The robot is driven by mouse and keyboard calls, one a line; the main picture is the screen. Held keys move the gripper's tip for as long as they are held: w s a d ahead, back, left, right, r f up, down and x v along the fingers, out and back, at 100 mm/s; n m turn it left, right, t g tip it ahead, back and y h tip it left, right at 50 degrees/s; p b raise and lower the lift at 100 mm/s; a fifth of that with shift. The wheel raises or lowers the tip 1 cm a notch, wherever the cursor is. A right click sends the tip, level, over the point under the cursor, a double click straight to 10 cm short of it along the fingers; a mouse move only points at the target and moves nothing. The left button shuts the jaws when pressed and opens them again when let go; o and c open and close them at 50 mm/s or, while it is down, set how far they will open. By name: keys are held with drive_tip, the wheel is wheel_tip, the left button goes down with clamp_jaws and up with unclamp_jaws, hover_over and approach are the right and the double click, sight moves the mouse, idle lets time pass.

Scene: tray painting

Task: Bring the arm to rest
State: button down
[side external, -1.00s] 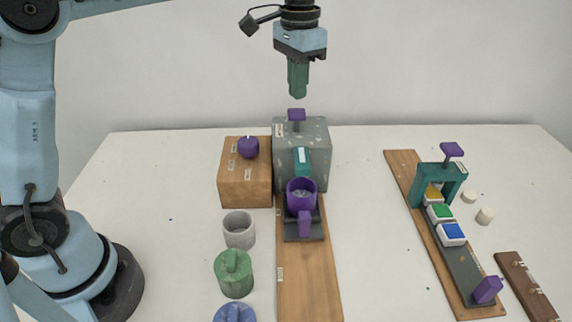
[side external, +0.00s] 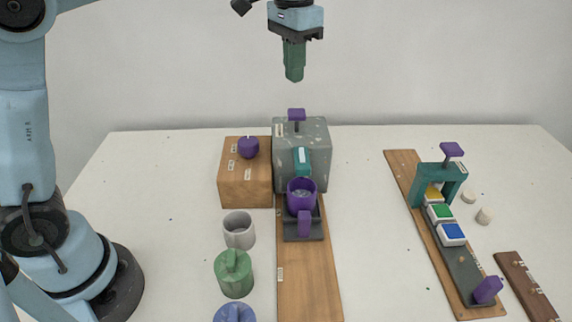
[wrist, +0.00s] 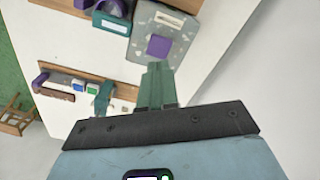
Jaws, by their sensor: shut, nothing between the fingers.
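My gripper (side external: 294,78) is shut and empty, its green fingers pointing down. It hangs in the air well above the grey speckled box (side external: 318,155) and touches nothing. In the wrist view my green fingers (wrist: 155,72) show closed together, with the grey box (wrist: 150,25) and its purple square knob (wrist: 158,45) beyond them.
A purple cup (side external: 300,190) stands before the grey box on a wooden board (side external: 310,285). A wooden block (side external: 245,190) bears a purple round knob (side external: 248,147). A grey cup (side external: 239,232) and green lidded pot (side external: 233,272) stand nearby. A teal frame (side external: 419,185) stands at right.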

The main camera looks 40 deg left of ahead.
drive_tip(key=s+a+f+n+t, duration=0.1)
drive_tip(key=s+f+t, duration=0.1)
drive_tip(key=s, duration=0.3)
drive_tip(key=s+a+f+n+t, duration=0.1)
drive_tip(key=s+a+f+t, duration=0.1)
drive_tip(key=s+f, duration=0.3)
drive_tip(key=s+a+f+t, duration=0.2)
drive_tip(key=s+f, duration=0.2)
drive_tip(key=s, duration=0.1)
drive_tip(key=shift+s+n+t, duration=0.25)
drive_tip(key=shift+n+t, duration=0.15)
